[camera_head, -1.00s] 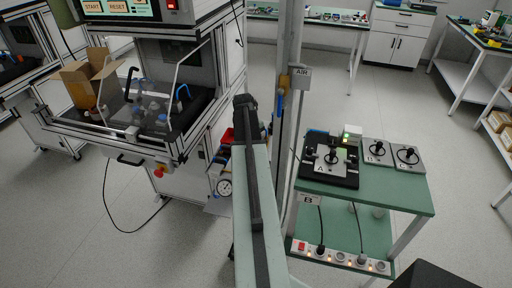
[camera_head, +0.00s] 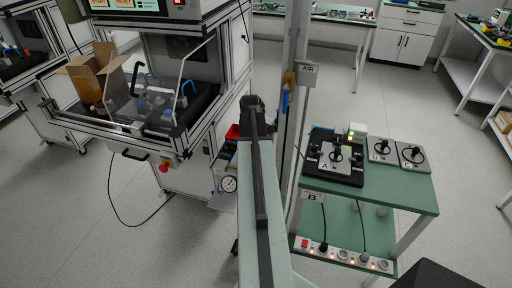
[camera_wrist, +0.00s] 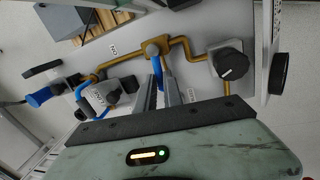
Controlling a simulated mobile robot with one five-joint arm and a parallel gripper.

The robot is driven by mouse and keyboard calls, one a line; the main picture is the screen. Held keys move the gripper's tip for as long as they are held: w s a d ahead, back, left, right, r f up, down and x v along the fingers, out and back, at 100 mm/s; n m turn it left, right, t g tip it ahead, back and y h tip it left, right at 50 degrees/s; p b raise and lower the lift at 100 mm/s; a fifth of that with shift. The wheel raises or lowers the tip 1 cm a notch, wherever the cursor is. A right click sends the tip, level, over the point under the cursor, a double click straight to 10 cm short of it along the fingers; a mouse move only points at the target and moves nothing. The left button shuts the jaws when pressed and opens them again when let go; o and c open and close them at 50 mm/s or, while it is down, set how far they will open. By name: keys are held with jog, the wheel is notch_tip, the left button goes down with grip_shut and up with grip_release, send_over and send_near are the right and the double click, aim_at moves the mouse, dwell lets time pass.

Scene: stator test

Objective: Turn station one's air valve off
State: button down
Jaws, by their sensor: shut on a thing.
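In the wrist view, a valve with a blue lever (camera_wrist: 158,72) sits on a brass pipe run (camera_wrist: 120,53) on a pale panel. The lever points down in the picture, towards my gripper (camera_wrist: 157,88). My gripper is shut on the blue lever, one finger on each side. In the head view, my gripper (camera_head: 251,106) is in front of the workstation's right side; its fingers and the held lever are hidden there. A sign reading AIR (camera_head: 307,73) is on the post, beside another brass and blue fitting (camera_head: 286,92), apart from my gripper.
A dark knob on a square body (camera_wrist: 232,64) is right of the lever. Blue tubing and fittings (camera_wrist: 90,93) are to its left. A pressure gauge (camera_head: 229,184) hangs low by the workstation.

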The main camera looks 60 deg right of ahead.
jog(key=c, duration=1.5)
grip_release()
jog(key=shift+r, duration=0.15)
jog(key=r+p, duration=0.2)
jog(key=a+r+p, duration=0.1)
jog(key=r+p, duration=0.4)
jog(key=shift+s+a+r+p, duration=0.2)
jog(key=shift+a+p, duration=0.05)
jog(key=shift+p, duration=0.1)
